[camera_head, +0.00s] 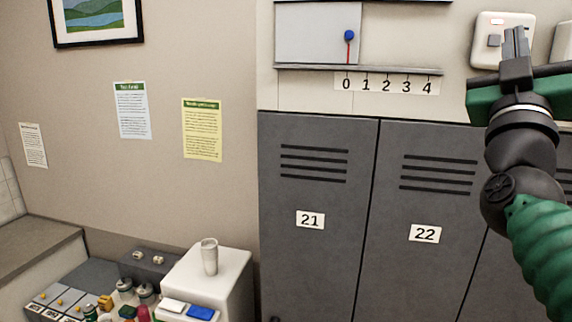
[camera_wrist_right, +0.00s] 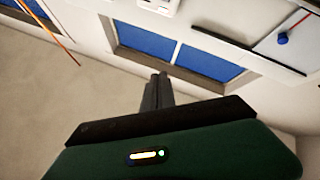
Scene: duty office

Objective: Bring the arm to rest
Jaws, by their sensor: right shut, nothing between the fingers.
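My right arm comes in from the right edge in the head view. Its right gripper (camera_head: 516,42) is raised in front of the upper wall, with its fingers pointing up. The fingers are shut together with nothing between them. In the right wrist view the closed fingers (camera_wrist_right: 157,92) also show, pointing away from the dark green gripper body, with no object touching them. My left gripper is not in either view.
Grey lockers (camera_head: 311,220) stand below the arm. A slider panel with a blue knob (camera_head: 350,35) is on the wall left of the gripper, above a number strip (camera_head: 387,84). A white wall box (camera_head: 487,42) is close behind the fingers. A cup (camera_head: 209,257) stands lower left.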

